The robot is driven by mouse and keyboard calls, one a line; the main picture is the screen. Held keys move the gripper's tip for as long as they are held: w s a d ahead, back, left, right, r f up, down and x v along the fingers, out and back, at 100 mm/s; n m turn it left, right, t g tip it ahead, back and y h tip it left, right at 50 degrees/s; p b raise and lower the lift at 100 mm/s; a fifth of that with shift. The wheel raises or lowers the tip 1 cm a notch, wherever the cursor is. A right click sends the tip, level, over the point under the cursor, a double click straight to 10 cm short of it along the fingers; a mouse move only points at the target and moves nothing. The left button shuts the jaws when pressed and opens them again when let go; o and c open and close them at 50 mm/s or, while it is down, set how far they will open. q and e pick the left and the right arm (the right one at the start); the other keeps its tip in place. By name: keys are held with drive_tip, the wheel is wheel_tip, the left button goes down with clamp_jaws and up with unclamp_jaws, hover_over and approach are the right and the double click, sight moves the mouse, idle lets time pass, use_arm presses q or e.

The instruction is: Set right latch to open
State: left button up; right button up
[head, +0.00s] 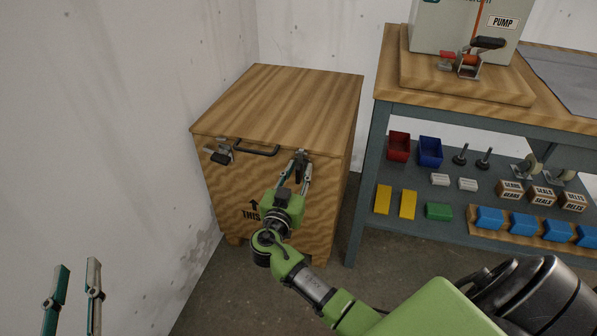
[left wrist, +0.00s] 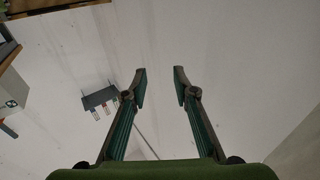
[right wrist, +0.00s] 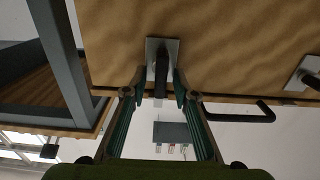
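The wooden crate (head: 230,185) stands against the wall with its lid down. Its right latch (head: 301,155) is on the upper front edge, a grey plate with a dark handle. My right gripper (head: 300,168) is at this latch. In the right wrist view the latch's dark handle (right wrist: 162,68) lies between the fingertips of my right gripper (right wrist: 160,80), with small gaps on both sides, so the fingers look open around it. The left latch (head: 219,153) also shows in the right wrist view (right wrist: 304,74). My left gripper (head: 75,270) is open and empty, near the wall.
A black bar handle (head: 258,150) sits between the latches. A blue-grey workbench (head: 368,150) with a lower shelf of bins and boxes stands close to the crate's right. The wall (head: 110,120) is at the left. Floor is free in front.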

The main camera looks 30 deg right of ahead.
clamp_jaws()
use_arm(q)
drive_tip(key=shift+r, duration=0.15)
